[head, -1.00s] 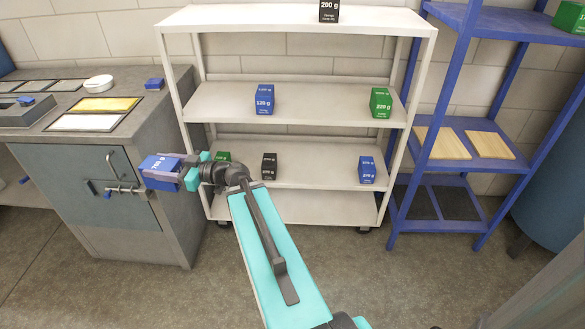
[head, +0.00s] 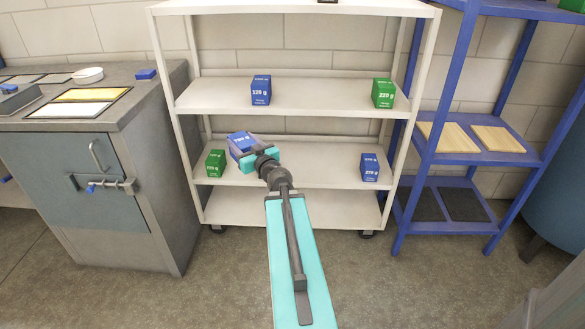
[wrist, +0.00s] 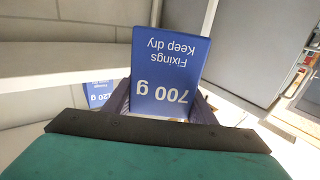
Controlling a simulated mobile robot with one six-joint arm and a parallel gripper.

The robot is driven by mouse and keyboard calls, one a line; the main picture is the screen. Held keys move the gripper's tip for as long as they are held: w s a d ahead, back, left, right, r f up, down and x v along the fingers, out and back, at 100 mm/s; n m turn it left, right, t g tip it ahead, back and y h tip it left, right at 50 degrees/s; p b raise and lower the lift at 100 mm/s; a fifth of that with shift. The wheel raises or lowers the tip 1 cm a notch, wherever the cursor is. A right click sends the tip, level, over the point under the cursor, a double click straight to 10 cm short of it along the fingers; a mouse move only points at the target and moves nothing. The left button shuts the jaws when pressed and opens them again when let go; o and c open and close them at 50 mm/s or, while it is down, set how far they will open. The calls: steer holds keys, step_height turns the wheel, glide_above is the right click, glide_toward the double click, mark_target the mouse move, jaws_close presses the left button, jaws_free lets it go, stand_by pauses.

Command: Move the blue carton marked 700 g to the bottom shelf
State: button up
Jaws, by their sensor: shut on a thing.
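My gripper (head: 243,153) is shut on the blue carton marked 700 g (head: 239,140). In the head view the carton is held at the front of the white rack, about level with the space between its second and third shelves. In the wrist view the carton (wrist: 168,75) sits between the two fingers, its print "700 g", "Fixings", "Keep dry" upside down. The bottom shelf (head: 325,208) of the white rack shows no cartons; my arm covers part of it.
On the third shelf stand a green carton (head: 215,163) and a blue carton (head: 369,167). Above are a blue 120 g carton (head: 261,90) and a green 220 g carton (head: 383,93). A grey cabinet (head: 95,180) stands left, a blue rack (head: 440,150) right.

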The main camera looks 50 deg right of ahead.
steer(key=s+d+f+m+g+h+b, duration=0.3)
steer(key=s+d+f+b, duration=0.3)
steer(key=s+d+f, duration=0.3)
steer(key=s+d+f+m+g+h+b, duration=0.3)
steer(key=s+d+f, duration=0.6)
steer(key=d, duration=0.3)
steer(key=m+h+b, duration=0.1)
steer(key=h+b, duration=0.1)
steer(key=h, duration=0.1)
steer(key=shift+s+d+g+b, duration=0.2)
steer(key=shift+d+g+b, duration=0.2)
steer(key=b, duration=0.5)
glide_above(317, 173)
steer(key=shift+s+a+f, duration=0.25)
steer(key=shift+a+f, duration=0.1)
steer(key=shift+f, duration=0.35)
steer(key=shift+w+d+f+b, duration=0.15)
steer(key=shift+f+b, duration=0.6)
steer(key=shift+f, duration=0.15)
steer(key=shift+w+d+f+b, duration=0.1)
steer(key=shift+d+f+b, duration=0.05)
steer(key=shift+f+b, duration=0.65)
steer(key=shift+f, duration=0.2)
